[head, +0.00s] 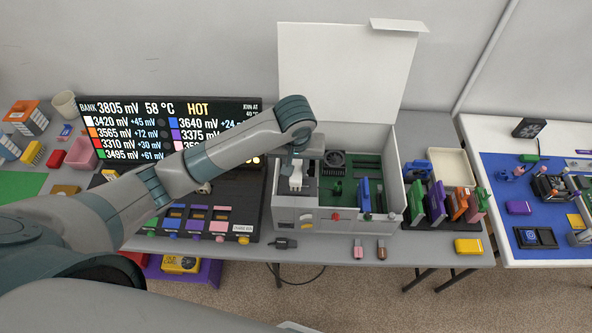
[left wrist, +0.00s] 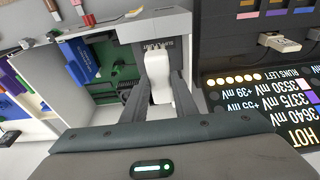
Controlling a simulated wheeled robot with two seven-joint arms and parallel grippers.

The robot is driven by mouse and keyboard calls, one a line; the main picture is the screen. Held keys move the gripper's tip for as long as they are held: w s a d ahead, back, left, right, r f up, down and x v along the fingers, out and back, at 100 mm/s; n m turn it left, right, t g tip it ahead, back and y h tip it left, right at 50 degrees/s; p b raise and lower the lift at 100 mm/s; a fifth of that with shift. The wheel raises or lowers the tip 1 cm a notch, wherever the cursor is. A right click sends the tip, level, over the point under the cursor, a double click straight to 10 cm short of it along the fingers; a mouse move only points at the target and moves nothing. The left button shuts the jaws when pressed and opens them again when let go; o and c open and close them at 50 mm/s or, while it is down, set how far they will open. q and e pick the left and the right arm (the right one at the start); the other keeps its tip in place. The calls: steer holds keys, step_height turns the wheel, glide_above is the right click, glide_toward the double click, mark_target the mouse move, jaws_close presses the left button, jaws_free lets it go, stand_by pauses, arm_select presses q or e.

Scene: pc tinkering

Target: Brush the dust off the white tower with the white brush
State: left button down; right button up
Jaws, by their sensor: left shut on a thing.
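The white tower (head: 387,217) stands on the grey table with its lid (head: 345,70) raised behind it. My left gripper (head: 296,172) reaches into the left part of the tower, pointing down. I cannot make out dust clearly. My right gripper is not in view.
A dark display bank (head: 190,105) with slots stands left of the tower. Coloured cards (head: 436,202) in a rack and a cream tray (head: 452,168) are to the right. Small sticks (head: 358,249) and a yellow block (head: 468,246) lie near the front edge. A second table has a blue mat (head: 505,210).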

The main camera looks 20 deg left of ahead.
arm_select(q)
steer(key=shift+r, duration=2.3)
steer(key=shift+w+b, duration=0.2)
steer(key=shift+b, duration=0.45)
steer(key=w+a+m+b, duration=0.1)
steer(key=b, duration=0.6)
steer(key=shift+w+m, duration=0.15)
steer(key=shift+m, duration=0.25)
steer(key=shift+s+a+r+m+h+b, duration=0.2)
steer(key=shift+a+b, duration=0.25)
steer(key=shift+b, duration=0.8)
steer(key=shift+s+a+r+m+b, duration=0.15)
steer(key=shift+s+a+m+b, duration=0.2)
steer(key=shift+b, duration=0.85)
steer(key=shift+s+a+r+m+h+b, duration=0.2)
steer(key=shift+a+b, duration=0.3)
steer(key=shift+b, duration=0.75)
